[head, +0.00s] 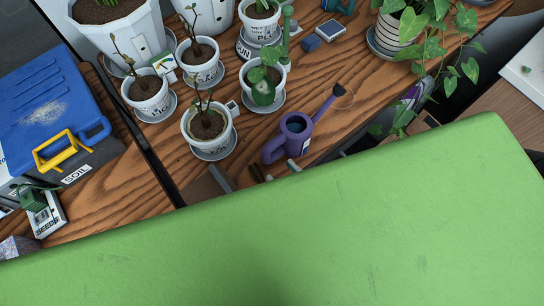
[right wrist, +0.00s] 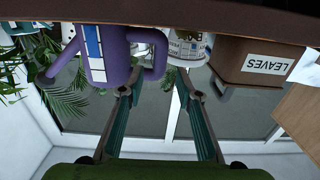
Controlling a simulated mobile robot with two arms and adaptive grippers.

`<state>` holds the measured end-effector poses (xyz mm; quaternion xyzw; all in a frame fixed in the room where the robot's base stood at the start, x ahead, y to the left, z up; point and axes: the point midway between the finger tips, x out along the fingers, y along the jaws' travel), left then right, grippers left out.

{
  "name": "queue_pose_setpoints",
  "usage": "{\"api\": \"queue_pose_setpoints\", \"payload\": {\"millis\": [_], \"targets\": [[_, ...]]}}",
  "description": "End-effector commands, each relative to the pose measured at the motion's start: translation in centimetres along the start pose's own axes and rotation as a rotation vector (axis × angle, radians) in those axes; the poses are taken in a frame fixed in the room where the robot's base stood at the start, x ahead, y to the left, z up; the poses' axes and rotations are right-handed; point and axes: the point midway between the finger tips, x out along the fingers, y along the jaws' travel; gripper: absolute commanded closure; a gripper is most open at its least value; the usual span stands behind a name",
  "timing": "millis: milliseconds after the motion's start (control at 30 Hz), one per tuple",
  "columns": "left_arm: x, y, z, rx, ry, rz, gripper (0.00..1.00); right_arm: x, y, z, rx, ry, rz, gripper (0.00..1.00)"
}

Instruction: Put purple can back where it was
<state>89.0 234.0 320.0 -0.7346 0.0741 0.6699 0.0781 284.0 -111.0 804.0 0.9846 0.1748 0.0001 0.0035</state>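The purple can (head: 290,138) is a watering can with a long spout and a dark rose. It stands near the edge of the wooden table (head: 345,110), in front of the pots. In the right wrist view the can (right wrist: 118,57) fills the upper left, its handle just beyond the fingertips. My right gripper (right wrist: 158,93) is open with nothing between its fingers. In the head view it is mostly hidden behind the large green shape in the foreground. My left gripper is not in view.
Several white potted plants (head: 209,142) stand close left of the can. A blue-lidded soil bin (head: 45,100) is at the left, a trailing plant (head: 412,30) at the upper right. A brown LEAVES box (right wrist: 245,58) is right of the can in the wrist view.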

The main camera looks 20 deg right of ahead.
Motion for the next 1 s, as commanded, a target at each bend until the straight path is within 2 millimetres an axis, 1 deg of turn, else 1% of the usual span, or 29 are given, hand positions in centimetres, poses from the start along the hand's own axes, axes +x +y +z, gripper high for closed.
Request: {"api": "queue_pose_setpoints", "payload": {"millis": [33, 100, 233, 367, 567, 633, 667, 767, 800, 867, 900, 967, 1000], "targets": [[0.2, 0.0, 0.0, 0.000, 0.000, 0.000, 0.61, -1.1, 0.0, 0.2, 0.000, -0.003, -0.001, 0.68], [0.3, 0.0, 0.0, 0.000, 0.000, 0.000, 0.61, -2.2, 0.0, 0.1, -0.001, -0.002, -0.001, 0.68], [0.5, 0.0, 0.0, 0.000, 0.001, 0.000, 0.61, -3.6, 0.0, 0.1, -0.002, -0.001, -0.001, 0.68], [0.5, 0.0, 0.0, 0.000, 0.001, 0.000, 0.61, -4.1, 0.0, -0.1, -0.001, 0.002, 0.000, 0.68], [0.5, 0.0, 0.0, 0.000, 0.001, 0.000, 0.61, -4.2, 0.0, 0.0, -0.001, 0.001, 0.000, 0.68], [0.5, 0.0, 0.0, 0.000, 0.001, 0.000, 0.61, -4.1, 0.1, 0.7, -0.005, -0.012, -0.002, 0.68], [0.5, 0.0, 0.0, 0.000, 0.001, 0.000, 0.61, -4.1, 0.1, 1.5, -0.009, -0.027, -0.005, 0.68], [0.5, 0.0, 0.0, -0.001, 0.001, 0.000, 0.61, -4.1, 0.4, 6.0, -0.031, -0.115, -0.017, 0.68], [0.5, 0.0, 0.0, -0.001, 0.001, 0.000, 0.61, -4.1, 0.7, 8.7, -0.042, -0.170, -0.022, 0.68], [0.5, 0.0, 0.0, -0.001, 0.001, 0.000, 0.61, -4.4, 1.3, 13.5, -0.057, -0.271, -0.026, 0.68], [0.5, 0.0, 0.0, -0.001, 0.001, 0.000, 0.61, -4.8, 1.9, 17.1, -0.064, -0.350, -0.027, 0.68], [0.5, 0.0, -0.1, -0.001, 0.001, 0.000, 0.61, -5.7, 2.9, 22.3, -0.070, -0.471, -0.021, 0.68], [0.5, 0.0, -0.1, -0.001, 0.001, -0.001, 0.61, -6.4, 3.5, 25.6, -0.070, -0.554, -0.015, 0.68]]}}
